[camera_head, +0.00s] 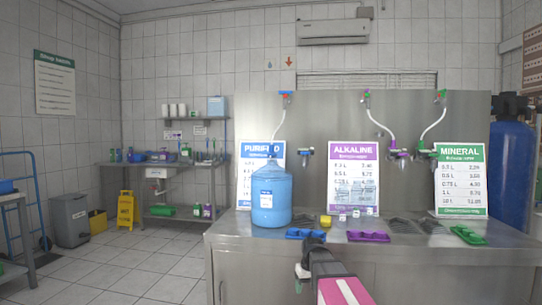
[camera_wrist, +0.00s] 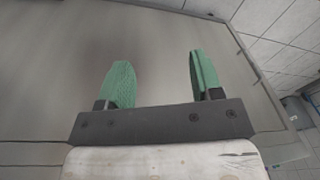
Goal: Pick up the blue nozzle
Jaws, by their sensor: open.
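What looks like the blue nozzle (camera_head: 306,153) hangs at the steel back panel, between the PURIFIED and ALKALINE signs. It is small, and its details are hard to make out. My gripper (camera_wrist: 156,65) has two green fingers, spread apart with nothing between them. In the wrist view they are in front of a bare, slightly blurred steel surface, and no nozzle shows there. In the head view my arm reaches up from the bottom toward the counter's front edge, low and apart from the nozzle.
A blue water jug (camera_head: 271,196) stands on the steel counter (camera_head: 380,250), left of the nozzle. A blue tray (camera_head: 305,234), a purple tray (camera_head: 368,236) and a green tray (camera_head: 467,235) lie along the front. A purple nozzle (camera_head: 399,154) hangs further right.

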